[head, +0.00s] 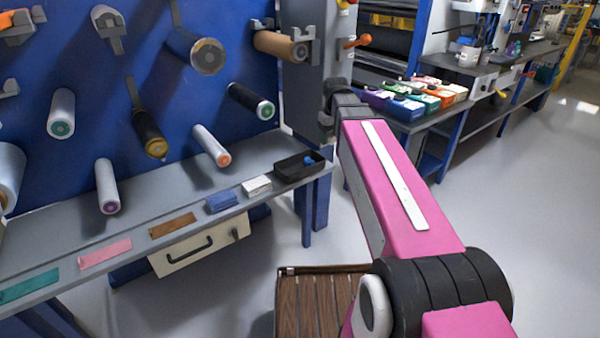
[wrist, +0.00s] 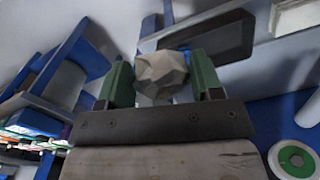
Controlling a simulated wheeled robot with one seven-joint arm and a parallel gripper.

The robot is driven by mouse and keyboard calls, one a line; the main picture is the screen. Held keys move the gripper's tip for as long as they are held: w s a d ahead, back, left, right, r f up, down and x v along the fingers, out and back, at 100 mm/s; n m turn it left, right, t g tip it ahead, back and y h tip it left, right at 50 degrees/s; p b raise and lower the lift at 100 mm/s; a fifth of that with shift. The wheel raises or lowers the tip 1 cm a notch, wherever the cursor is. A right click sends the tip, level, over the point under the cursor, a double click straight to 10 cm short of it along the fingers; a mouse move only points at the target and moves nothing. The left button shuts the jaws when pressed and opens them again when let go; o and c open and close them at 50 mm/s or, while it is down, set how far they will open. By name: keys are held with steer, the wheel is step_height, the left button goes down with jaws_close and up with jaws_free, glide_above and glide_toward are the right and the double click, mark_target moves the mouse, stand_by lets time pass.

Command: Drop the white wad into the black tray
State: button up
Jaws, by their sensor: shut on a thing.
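The white wad (wrist: 162,75), greyish and faceted, is between the two green fingers of my gripper (wrist: 163,82) in the wrist view. My gripper is shut on it. The black tray (wrist: 236,42) lies beyond the wad in the wrist view, partly hidden by the wad and a finger. In the head view the black tray (head: 290,174) sits at the right end of the grey shelf, with a small blue thing (head: 308,160) in it. My gripper and the wad are hidden in the head view.
Rollers jut from the blue panel (head: 150,60) above. Coloured boxes (head: 408,107) stand on a bench at right.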

steer(key=shift+s+a+r, duration=0.3)
steer(key=shift+s+a, duration=0.45)
steer(key=shift+a, duration=0.15)
steer(key=s+a+f+n, duration=0.1)
steer(key=a+f+n, duration=0.1)
steer(key=a+n, duration=0.6)
steer(key=s+a+f+n, duration=0.15)
steer(key=a+n, duration=0.25)
steer(key=a, duration=0.8)
steer(key=w+d+f, duration=0.2)
steer(key=w, duration=0.1)
steer(key=w+d+f, duration=0.2)
steer(key=w, duration=0.1)
steer(key=w+d+f, duration=0.2)
steer(key=w, duration=0.1)
steer(key=shift+d+f, duration=0.35)
steer(key=shift+f, duration=2.05)
steer(key=shift+f, duration=0.6)
steer(key=o, duration=0.6)
steer(key=shift+r, duration=0.15)
